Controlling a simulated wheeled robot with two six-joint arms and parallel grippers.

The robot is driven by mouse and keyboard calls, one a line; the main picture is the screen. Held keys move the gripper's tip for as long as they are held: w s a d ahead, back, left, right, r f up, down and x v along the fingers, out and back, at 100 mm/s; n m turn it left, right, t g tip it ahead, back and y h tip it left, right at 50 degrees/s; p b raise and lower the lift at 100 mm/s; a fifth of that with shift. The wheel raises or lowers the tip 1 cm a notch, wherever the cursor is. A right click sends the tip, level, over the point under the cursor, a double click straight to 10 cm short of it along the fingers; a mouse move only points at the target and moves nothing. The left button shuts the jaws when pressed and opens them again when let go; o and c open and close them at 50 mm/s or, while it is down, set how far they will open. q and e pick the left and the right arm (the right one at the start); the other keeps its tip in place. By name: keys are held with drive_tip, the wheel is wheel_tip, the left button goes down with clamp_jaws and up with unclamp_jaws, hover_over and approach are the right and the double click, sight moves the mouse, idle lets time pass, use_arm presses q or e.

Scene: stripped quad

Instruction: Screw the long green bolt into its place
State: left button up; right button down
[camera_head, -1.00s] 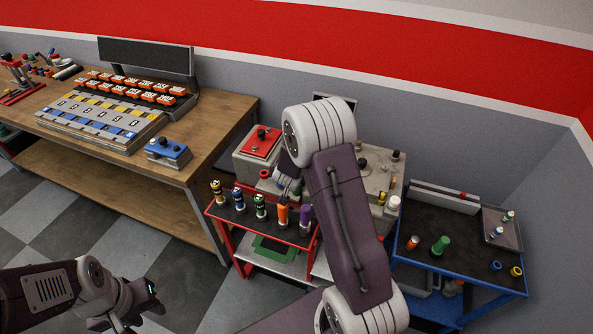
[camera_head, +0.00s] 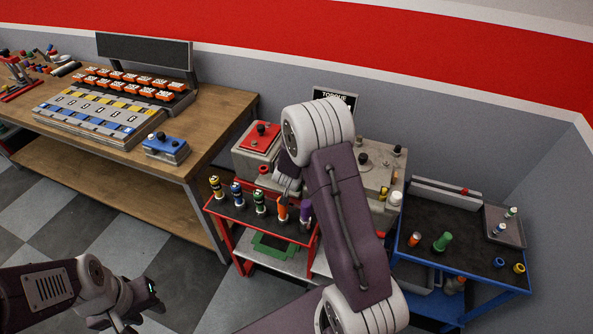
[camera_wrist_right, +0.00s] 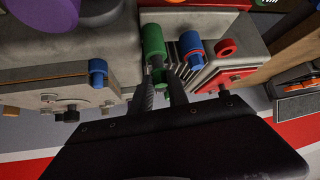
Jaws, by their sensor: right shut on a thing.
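In the right wrist view my right gripper (camera_wrist_right: 163,90) is shut on the thin lower part of a green bolt-like piece (camera_wrist_right: 153,42). Its wide green head sticks out beyond the fingertips. In the head view my right gripper (camera_head: 287,186) is at the back of the red cart, partly hidden by my own arm, and the held piece cannot be made out there. Another green piece (camera_head: 442,242) stands upright on the blue cart. My left gripper (camera_head: 146,304) is at the lower left, open and empty, over the floor.
The red cart (camera_head: 236,215) holds several coloured upright tools. A grey machine block (camera_head: 372,170) and a red-topped box (camera_head: 260,138) stand behind it. The blue cart (camera_head: 465,275) carries small coloured parts. A wooden bench (camera_head: 215,125) is at the left; the floor before it is clear.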

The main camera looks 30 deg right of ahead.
drive_tip(key=shift+f+b, duration=0.8)
drive_tip(key=shift+f, duration=0.3)
drive_tip(key=c, duration=1.2)
unclamp_jaws()
drive_tip(key=p+v, duration=0.1)
drive_tip(key=v, duration=0.8)
drive_tip(key=shift+s+p, duration=0.1)
drive_tip(key=shift+p, duration=0.2)
